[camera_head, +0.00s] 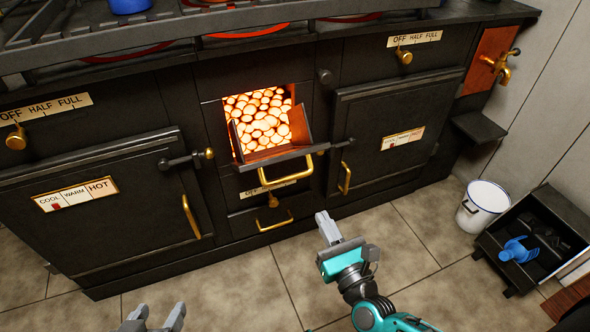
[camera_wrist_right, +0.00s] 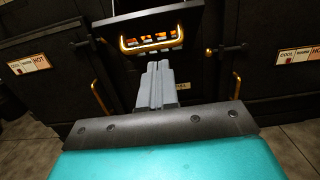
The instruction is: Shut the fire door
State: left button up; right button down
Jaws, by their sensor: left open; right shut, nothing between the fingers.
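The fire door (camera_head: 273,157) is a dark hopper-like flap in the middle of the black stove, tilted open towards me. Glowing coals (camera_head: 260,115) show behind it. A brass handle (camera_head: 286,179) hangs on its front; the handle also shows in the right wrist view (camera_wrist_right: 152,43). My right gripper (camera_head: 329,226) is shut and empty, in front of and below the handle, apart from it in the head view. In the right wrist view its fingers (camera_wrist_right: 156,82) point towards the handle. My left gripper (camera_head: 154,318) is open and empty at the bottom edge, over the floor.
Oven doors with brass handles flank the fire door, left (camera_head: 110,200) and right (camera_head: 395,135). A lower drawer handle (camera_head: 274,222) sits beneath it. A white bucket (camera_head: 482,206) and a black coal box (camera_head: 490,243) with a blue object stand at right. The tiled floor before the stove is clear.

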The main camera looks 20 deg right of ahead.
jog(key=b, duration=0.1)
send_near(303, 176)
jog(key=w+a+r, duration=0.1)
jog(key=w+r, duration=0.1)
jog(key=w, duration=0.3)
jog(key=w+r, duration=0.2)
jog(key=shift+a+r, duration=0.2)
jog(key=shift+a, duration=0.05)
pick_arm(q)
jog(key=shift+w+d, duration=0.15)
jog(key=shift+d, duration=0.2)
pick_arm(e)
jog(key=shift+w+r, duration=0.3)
jog(key=shift+r, duration=0.15)
